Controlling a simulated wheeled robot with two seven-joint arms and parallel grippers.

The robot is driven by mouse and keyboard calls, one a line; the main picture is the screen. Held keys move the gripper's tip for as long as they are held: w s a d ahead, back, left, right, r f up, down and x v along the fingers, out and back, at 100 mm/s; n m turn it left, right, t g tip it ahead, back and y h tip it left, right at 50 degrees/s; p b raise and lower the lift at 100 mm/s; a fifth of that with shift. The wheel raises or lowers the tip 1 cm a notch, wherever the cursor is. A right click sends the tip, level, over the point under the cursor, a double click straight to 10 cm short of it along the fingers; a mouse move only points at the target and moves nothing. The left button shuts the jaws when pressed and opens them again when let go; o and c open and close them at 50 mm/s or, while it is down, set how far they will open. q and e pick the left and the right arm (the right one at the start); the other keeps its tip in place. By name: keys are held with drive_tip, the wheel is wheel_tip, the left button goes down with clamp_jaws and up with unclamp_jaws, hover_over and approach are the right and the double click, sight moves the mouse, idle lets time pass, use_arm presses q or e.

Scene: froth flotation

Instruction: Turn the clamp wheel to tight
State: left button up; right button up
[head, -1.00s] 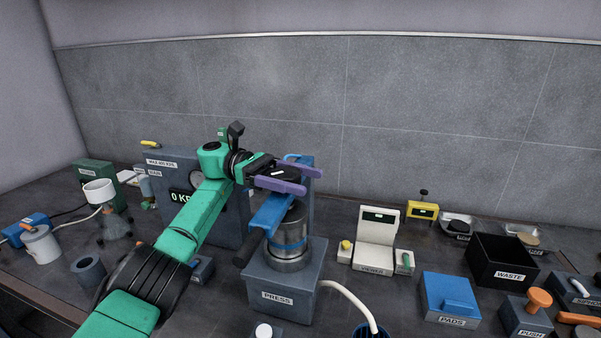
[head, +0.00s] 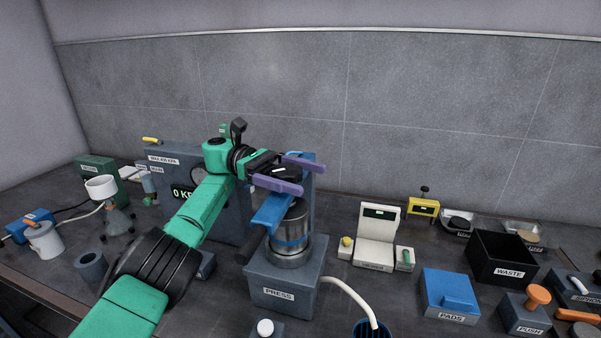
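The press (head: 284,283) stands at the centre of the bench, with a blue bracket (head: 268,216) over a metal cylinder (head: 289,236). The clamp wheel (head: 291,174) looks like a dark disc at the top of the press, with a short white mark near it. My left gripper (head: 310,179) is at the wheel, with one purple finger on its far side and one on its near side. The fingers are spread apart, and I see no firm contact with the wheel. Part of the wheel is hidden by the hand and fingers. My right gripper is not in view.
A gauge box reading 0 (head: 225,215) stands behind my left arm. To the right are a white balance (head: 376,236), a blue pads box (head: 450,295) and a black waste bin (head: 505,262). A white hose (head: 347,291) runs from the press to a blue bucket.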

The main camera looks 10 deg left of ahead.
sight(301, 172)
use_arm(q)
wheel_tip(301, 172, up, 4)
drive_tip(key=shift+f+p, duration=0.15)
drive_tip(key=shift+p, duration=0.4)
wheel_tip(301, 172, up, 16)
drive_tip(key=p, duration=1.4)
